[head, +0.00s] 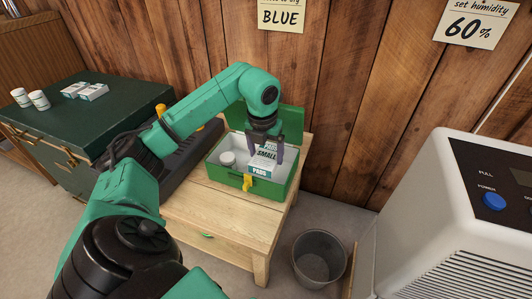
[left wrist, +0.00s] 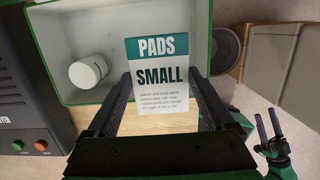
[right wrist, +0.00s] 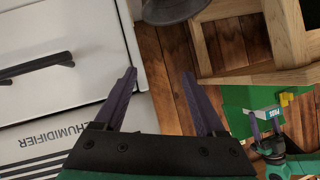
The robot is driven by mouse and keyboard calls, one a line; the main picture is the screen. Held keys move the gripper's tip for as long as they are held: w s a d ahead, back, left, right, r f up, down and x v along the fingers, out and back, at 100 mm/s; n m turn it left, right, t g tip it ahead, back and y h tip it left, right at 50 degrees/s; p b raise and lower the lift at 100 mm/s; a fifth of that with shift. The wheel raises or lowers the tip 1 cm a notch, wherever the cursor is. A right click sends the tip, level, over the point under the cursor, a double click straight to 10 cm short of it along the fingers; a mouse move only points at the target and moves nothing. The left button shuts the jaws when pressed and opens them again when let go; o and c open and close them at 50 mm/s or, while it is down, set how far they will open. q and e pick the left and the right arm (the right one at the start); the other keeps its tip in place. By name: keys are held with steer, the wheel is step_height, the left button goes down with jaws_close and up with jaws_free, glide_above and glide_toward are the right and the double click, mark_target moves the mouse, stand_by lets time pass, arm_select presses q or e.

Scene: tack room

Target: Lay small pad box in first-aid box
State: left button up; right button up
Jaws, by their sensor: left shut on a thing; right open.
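The small pad box (head: 262,163), white with teal "PADS" bands, is held between the fingers of my left gripper (head: 265,147). It also shows in the left wrist view (left wrist: 158,78), with both fingers along its sides. The green first-aid box (head: 228,175) stands open on a wooden cabinet, its lid raised at the back. The pad box is at the box's opening, toward its right side; whether it touches the floor of the box is hidden. A white jar (head: 228,158) stands inside at the left.
A dark device (head: 188,155) sits left of the first-aid box on the wooden cabinet (head: 215,215). A grey bin (head: 319,258) stands on the floor at right, near the white dehumidifier (head: 450,220). White jars and boxes sit on a green chest (head: 75,125) at left.

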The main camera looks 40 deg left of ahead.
mark_target(265, 159)
arm_select(q)
steer(key=shift+f, duration=0.65)
arm_select(e)
steer(key=shift+a+f, duration=0.1)
steer(key=shift+f, duration=0.1)
arm_select(q)
steer(key=o, duration=1.1)
steer(key=shift+r, duration=0.1)
steer(key=shift+r, duration=0.35)
steer(key=r+p, duration=0.1)
steer(key=r, duration=0.3)
steer(key=r+p, duration=0.1)
steer(key=r, duration=0.2)
steer(key=shift+s+d+p, duration=0.15)
steer(key=shift+s+p, duration=0.2)
steer(key=shift+s, duration=0.05)
steer(key=r, duration=0.1)
steer(key=r+p, duration=0.1)
steer(key=r, duration=0.1)
steer(key=s+r, duration=0.1)
steer(key=r, duration=0.1)
steer(key=shift+d+r+p, duration=0.15)
steer(key=shift+p, duration=0.2)
arm_select(e)
steer(key=s+d+r+g+h, duration=0.1)
steer(key=d+r+g+h, duration=0.2)
steer(key=d, duration=0.5)
steer(key=shift+s+d+r+n+g+h, duration=0.2)
steer(key=shift+s+r+n+g+h, duration=0.15)
steer(key=shift+r+g, duration=0.6)
